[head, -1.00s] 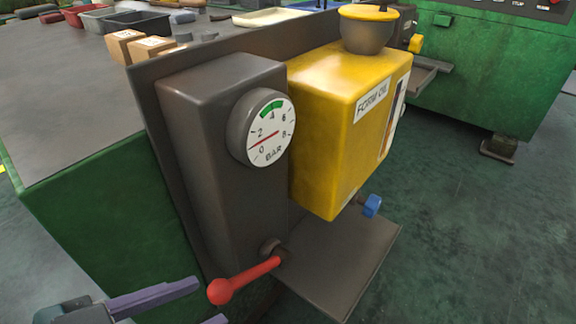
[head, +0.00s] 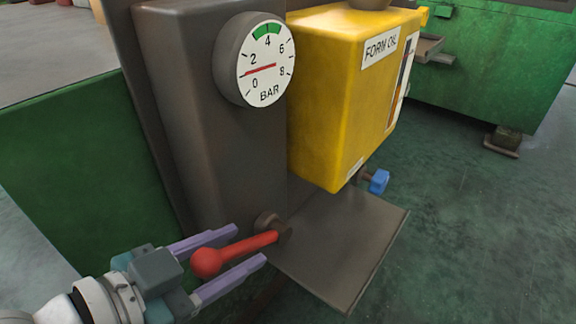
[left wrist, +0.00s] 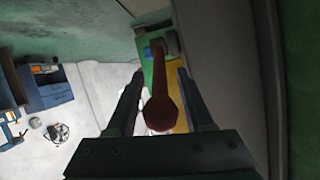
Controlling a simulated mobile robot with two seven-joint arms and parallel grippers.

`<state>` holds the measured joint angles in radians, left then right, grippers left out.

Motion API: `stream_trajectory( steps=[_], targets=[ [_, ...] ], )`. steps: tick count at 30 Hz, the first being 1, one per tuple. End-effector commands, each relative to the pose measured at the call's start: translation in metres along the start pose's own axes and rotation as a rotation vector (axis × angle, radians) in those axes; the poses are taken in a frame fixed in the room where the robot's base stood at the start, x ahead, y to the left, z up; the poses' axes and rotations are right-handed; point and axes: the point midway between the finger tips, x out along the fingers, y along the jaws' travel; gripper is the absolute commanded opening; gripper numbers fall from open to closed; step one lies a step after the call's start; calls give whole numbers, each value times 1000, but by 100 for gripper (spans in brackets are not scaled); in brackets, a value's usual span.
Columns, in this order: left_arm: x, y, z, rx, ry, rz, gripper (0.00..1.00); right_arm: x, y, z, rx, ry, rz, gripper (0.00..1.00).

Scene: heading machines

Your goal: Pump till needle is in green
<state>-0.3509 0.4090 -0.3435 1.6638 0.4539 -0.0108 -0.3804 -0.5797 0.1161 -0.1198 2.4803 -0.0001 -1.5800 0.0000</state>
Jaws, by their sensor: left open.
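The pressure gauge (head: 266,90) has a white face marked 0 to 8 BAR, with a green band near 4. Its needle (head: 259,71) points left, a little below the 2 and outside the green. The red pump lever (head: 240,252) sticks out from the bottom of the grey pump box (head: 225,165), its ball end toward me. My left gripper (head: 249,245) is open, one finger on each side of the lever. In the left wrist view, the lever (left wrist: 161,100) lies between the fingers, seemingly with gaps on both sides. My right gripper is out of view.
A yellow FORM OIL tank (head: 335,110) is mounted right of the pump box, with a blue valve handle (head: 379,182) below. A grey plate (head: 345,245) juts out under it. A green machine (head: 480,85) stands behind; the floor at right is clear.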

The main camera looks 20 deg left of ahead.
Motion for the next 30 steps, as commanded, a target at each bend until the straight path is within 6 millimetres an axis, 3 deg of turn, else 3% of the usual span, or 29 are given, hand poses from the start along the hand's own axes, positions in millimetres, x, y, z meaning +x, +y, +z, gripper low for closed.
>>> stream_trajectory(
  steps=[8,21,30],
  targets=[
    [2,0,0,-1,0,0,51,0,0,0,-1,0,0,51],
    [1,0,0,0,0,0,1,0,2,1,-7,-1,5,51],
    [1,0,0,0,0,0,0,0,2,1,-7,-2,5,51]
  ],
)
